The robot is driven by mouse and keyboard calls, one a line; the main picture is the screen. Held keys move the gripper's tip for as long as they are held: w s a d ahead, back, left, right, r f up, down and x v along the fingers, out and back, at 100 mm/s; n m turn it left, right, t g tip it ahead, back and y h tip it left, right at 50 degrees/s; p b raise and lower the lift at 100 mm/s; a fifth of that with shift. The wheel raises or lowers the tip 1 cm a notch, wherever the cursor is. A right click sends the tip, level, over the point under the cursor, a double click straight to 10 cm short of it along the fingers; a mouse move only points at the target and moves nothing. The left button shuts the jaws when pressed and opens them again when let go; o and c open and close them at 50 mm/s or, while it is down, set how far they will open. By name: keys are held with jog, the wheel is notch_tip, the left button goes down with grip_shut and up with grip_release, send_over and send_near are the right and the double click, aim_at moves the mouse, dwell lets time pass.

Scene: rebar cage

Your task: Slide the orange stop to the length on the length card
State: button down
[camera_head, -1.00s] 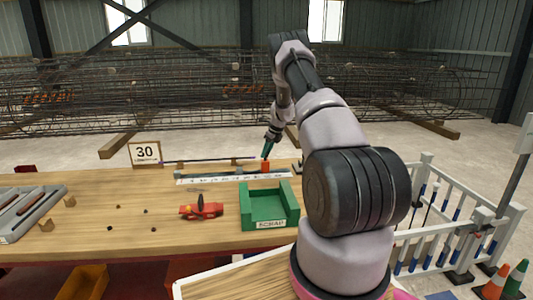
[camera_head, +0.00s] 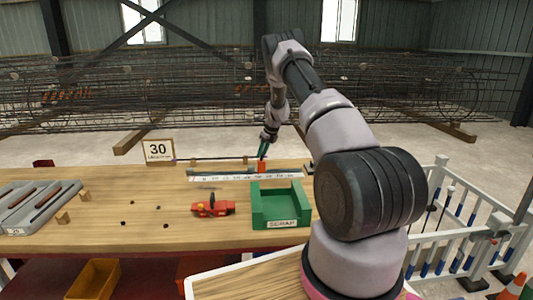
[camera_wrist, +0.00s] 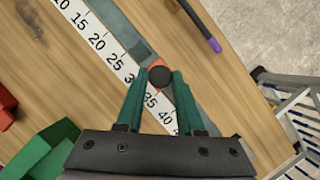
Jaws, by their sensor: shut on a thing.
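The orange stop (camera_head: 262,167) sits on the rail behind the white ruler (camera_head: 215,178). In the wrist view its black knob (camera_wrist: 160,76) is between the green fingertips of my gripper (camera_wrist: 158,82), which is shut on it. Some orange (camera_wrist: 157,64) shows around the knob; the fingers hide the rest. The stop is beside the ruler (camera_wrist: 96,44) around the 30 to 35 marks; the exact reading is partly covered. The length card (camera_head: 159,151) stands at the back left of the bench and reads 30. My gripper (camera_head: 263,155) also shows in the head view.
A dark rod (camera_head: 225,158) with a purple end (camera_wrist: 215,45) lies behind the rail. A green scrap tray (camera_head: 281,213) and a red tool (camera_head: 212,206) are in front of the ruler. A grey tray (camera_head: 35,205) is at left. Bench around the tool is mostly clear.

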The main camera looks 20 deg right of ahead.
jog(key=shift+w+a, duration=0.1)
jog(key=shift+a, duration=0.1)
jog(key=c, duration=0.5)
grip_release()
jog(key=shift+a, duration=0.1)
jog(key=shift+c, duration=0.2)
jog(key=v, duration=1.1)
